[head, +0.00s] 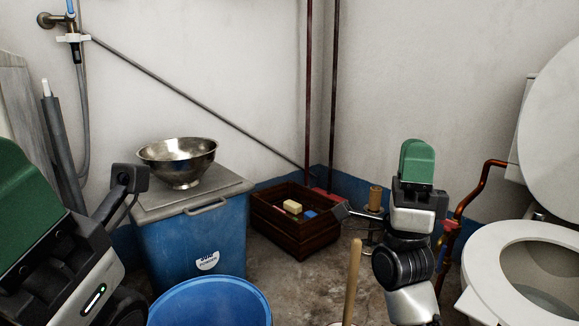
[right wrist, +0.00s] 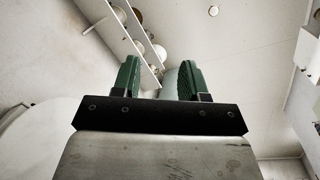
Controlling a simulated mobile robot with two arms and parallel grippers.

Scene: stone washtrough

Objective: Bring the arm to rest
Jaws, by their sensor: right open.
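My right gripper (head: 417,162) is raised upright at the right of the head view, in front of the white wall. Its green fingers overlap in that view. In the right wrist view the gripper (right wrist: 158,82) shows its two green fingers apart with nothing between them. It points up toward the ceiling and wall shelves. My left gripper (head: 15,180) shows at the left edge of the head view, partly cut off by the frame. Its green finger part is large and near, and I cannot tell whether it is open or shut.
A metal colander (head: 178,161) stands on the lidded blue bin (head: 195,245). A wooden crate (head: 290,238) with small blocks sits in the corner. A blue tub (head: 210,303) and a wooden handle (head: 352,275) are in front. A toilet (head: 490,262) stands close at right.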

